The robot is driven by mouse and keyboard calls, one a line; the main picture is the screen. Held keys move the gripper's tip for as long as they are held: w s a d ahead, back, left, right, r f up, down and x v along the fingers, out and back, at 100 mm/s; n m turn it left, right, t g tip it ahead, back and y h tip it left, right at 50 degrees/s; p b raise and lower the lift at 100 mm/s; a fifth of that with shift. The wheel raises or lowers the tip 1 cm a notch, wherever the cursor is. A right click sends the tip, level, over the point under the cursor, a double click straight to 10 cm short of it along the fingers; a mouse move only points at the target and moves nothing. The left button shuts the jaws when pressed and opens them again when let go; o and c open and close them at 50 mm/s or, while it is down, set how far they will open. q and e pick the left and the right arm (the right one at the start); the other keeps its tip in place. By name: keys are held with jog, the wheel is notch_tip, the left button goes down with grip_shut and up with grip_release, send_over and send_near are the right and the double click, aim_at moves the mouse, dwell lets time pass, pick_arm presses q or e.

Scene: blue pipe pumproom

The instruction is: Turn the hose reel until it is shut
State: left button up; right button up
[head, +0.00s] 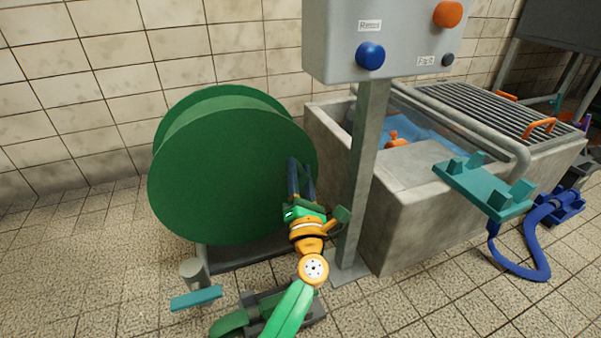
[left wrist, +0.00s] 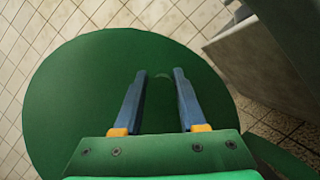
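The hose reel (head: 215,180) is a large dark green drum with round flanges, standing on the floor by the tiled wall. Its flat face also fills much of the left wrist view (left wrist: 75,100). My left gripper (head: 299,163) is in front of the right part of that face. In the left wrist view its two blue fingers (left wrist: 160,74) are apart and point at the disc. A darker green patch with a faint curved edge shows between them; I cannot tell whether it is a handle or shadow, or whether the fingers touch the reel. My right gripper is not in view.
A grey post (head: 365,170) with a control box (head: 385,35) stands close right of my left gripper. Behind it is a concrete basin (head: 425,220) with a grating (head: 490,110). A teal bracket (head: 484,187) and blue hose (head: 525,270) are at right. The left floor is largely clear.

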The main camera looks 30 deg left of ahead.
pick_arm(q)
jog(key=shift+o, duration=1.3)
